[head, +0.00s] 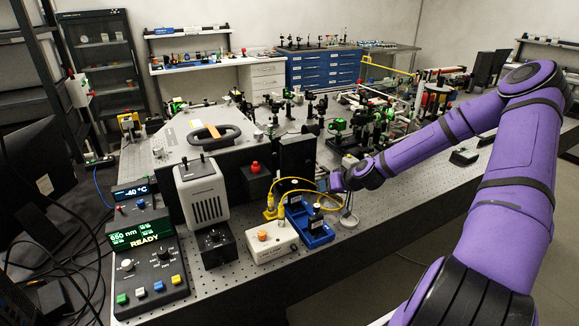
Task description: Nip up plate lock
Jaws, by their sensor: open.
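My gripper (325,184) is at the end of my purple arm, above the bench and just behind the blue tray (310,228). It is small in the view and its fingers are hard to make out; it is open, and I see nothing held in it. A slim silver post on a round base (348,220) stands below and to the right of my gripper. I cannot tell whether they touch. I cannot make out for sure which part is the plate lock; my wrist may hide it.
A yellow cable (292,181) loops close to my gripper. A white box with an orange knob (271,241), a grey lamp housing (203,195) and a control panel reading READY (148,250) stand to the left. Many optics crowd the bench behind. The perforated bench top (420,200) is clearer at right.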

